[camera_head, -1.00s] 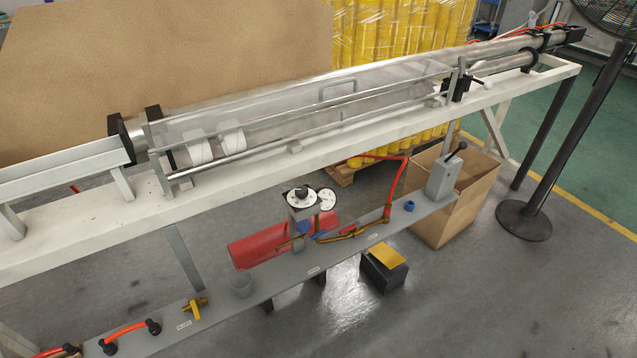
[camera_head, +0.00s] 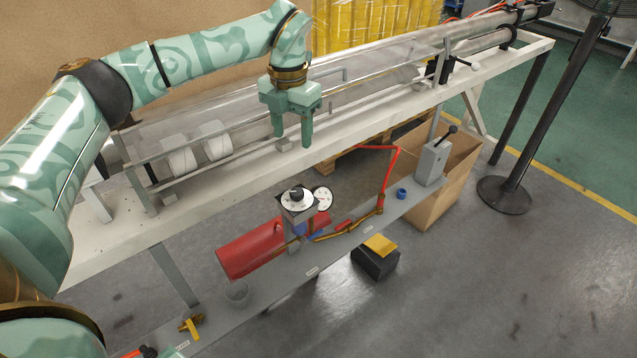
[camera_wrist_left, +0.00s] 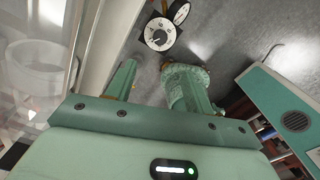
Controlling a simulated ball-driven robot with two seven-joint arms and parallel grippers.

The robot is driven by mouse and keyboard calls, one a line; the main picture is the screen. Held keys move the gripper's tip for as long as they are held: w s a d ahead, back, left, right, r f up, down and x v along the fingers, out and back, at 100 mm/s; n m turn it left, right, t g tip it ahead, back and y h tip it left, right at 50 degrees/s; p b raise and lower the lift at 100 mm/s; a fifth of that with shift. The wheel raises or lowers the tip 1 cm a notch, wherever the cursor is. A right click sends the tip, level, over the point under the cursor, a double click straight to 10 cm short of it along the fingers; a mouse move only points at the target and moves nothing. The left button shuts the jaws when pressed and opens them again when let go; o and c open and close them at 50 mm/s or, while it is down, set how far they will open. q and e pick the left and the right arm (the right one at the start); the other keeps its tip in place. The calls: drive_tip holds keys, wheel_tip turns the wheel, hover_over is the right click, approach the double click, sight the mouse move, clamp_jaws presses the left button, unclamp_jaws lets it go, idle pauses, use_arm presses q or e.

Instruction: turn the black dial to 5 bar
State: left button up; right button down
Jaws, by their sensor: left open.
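The black dial (camera_head: 296,193) sits on a white round scale on top of a small grey regulator box, low in front of the white bench. A second white round gauge (camera_head: 322,197) stands right beside it. My left gripper (camera_head: 293,143) is open and empty, fingers pointing down, above the bench rail and higher than the dial. In the left wrist view, the dial's white scale (camera_wrist_left: 160,36) shows beyond my left fingers (camera_wrist_left: 155,82), apart from them. The figures on the scale are too small to read for certain. My right gripper is not in view.
A clear tube guard (camera_head: 240,115) with white rolls runs along the bench. A black block with a yellow top (camera_head: 380,245) stands on the floor.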

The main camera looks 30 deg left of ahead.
sight(296, 192)
use_arm(q)
wheel_tip(296, 192, down, 16)
drive_tip(key=b, duration=0.5)
drive_tip(key=shift+r, duration=0.25)
drive_tip(key=shift+f, duration=0.3)
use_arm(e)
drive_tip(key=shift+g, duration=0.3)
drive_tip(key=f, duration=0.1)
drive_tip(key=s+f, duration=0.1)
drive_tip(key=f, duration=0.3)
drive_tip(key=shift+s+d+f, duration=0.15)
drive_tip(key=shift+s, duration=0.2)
use_arm(q)
drive_tip(key=c, duration=1)
drive_tip(key=shift+o, duration=0.2)
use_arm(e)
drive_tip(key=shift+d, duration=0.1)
